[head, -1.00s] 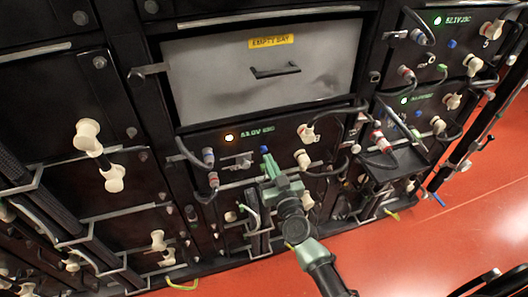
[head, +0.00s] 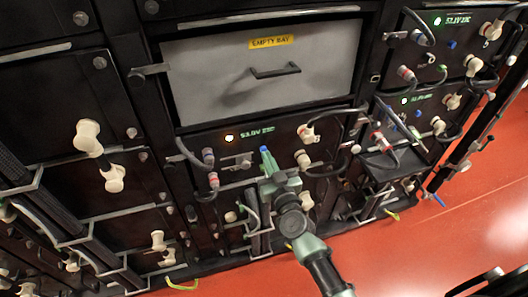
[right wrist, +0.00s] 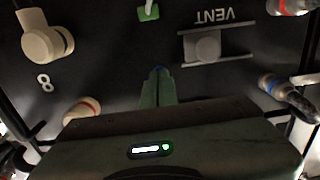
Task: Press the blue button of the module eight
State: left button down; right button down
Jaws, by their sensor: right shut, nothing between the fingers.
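Module eight (head: 245,170) is the dark panel below the empty bay, with an orange light and a green readout. Its number 8 (right wrist: 44,82) shows upside down in the right wrist view. The blue button (head: 264,150) shows just beyond the tips of my right gripper (head: 267,160). In the right wrist view my right gripper (right wrist: 158,82) is shut and empty, and its tips cover most of the button, leaving a thin blue trace. I cannot tell whether they touch it. My left gripper is not in view.
A VENT latch (right wrist: 206,46), a cream connector (right wrist: 47,42) and a blue-ringed plug (right wrist: 275,85) surround the fingers. The empty bay (head: 262,75) is above. More modules with cables (head: 455,60) are at right.

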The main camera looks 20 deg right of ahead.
jog(key=shift+w, duration=0.55)
jog(key=shift+s, duration=0.15)
jog(key=s+p, duration=0.2)
jog(key=s, duration=0.5)
jog(key=shift+s, duration=0.35)
jog(key=shift+d, duration=0.1)
dwell(0.3)
jog(key=s+f+n+g+y, duration=0.1)
jog(key=s+f+g, duration=0.45)
jog(key=f, duration=0.95)
jog(key=s+f+n+g, duration=0.1)
jog(key=s+f+g, duration=0.2)
jog(key=s+f, duration=0.8)
jog(key=s+d+f+g, duration=0.2)
jog(key=s+f, duration=0.5)
jog(key=s, duration=0.2)
jog(key=s+d+f+g+h, duration=0.1)
jog(key=s+d+f+g, duration=0.1)
jog(key=s+f, duration=0.4)
jog(key=s+d+f+g, duration=0.2)
jog(key=s+f+g, duration=0.2)
jog(key=s, duration=1)
notch_tip(320, 180, down, 4)
jog(key=shift+d+r+h, duration=0.15)
jog(key=shift+h, duration=0.15)
